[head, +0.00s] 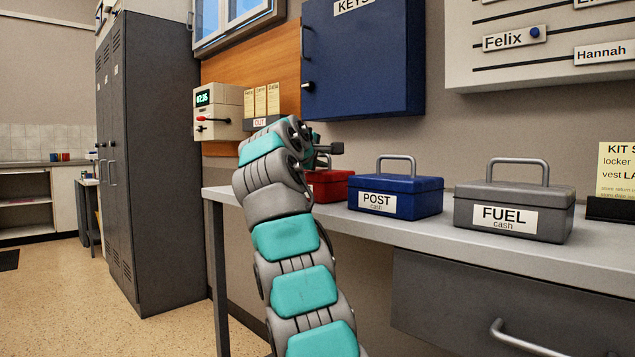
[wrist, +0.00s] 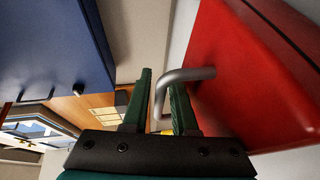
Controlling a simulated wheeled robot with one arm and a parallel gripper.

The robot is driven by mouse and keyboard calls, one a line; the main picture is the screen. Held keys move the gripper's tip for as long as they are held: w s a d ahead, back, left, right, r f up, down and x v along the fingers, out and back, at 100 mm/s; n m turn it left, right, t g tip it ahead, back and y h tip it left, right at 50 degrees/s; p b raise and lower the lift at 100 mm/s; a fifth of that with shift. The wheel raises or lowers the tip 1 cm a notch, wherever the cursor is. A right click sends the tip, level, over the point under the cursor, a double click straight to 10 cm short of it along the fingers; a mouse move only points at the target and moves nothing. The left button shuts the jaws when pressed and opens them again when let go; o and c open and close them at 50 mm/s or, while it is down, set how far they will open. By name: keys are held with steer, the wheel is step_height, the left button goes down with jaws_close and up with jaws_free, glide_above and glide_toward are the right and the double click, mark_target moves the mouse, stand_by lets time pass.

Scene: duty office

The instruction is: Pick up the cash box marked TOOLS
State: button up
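A red cash box (head: 330,186) stands on the shelf, partly hidden behind my arm in the head view. Its label is not visible in either view, so I cannot read TOOLS on it. In the wrist view the red box (wrist: 250,75) fills the right side, and its grey handle (wrist: 187,75) reaches across to my gripper (wrist: 161,95). My gripper's two green fingers are apart, with part of the handle showing in the gap between them. I cannot tell whether either finger touches it. In the head view my gripper (head: 328,150) is mostly hidden at the box's top.
A blue box marked POST (head: 398,197) and a grey box marked FUEL (head: 513,208) stand to the right on the grey shelf (head: 460,240). A blue KEYS cabinet (head: 365,60) hangs on the wall close above. A cream time clock (head: 218,112) is to the left.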

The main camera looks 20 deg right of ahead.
jaws_close()
stand_by(1.4)
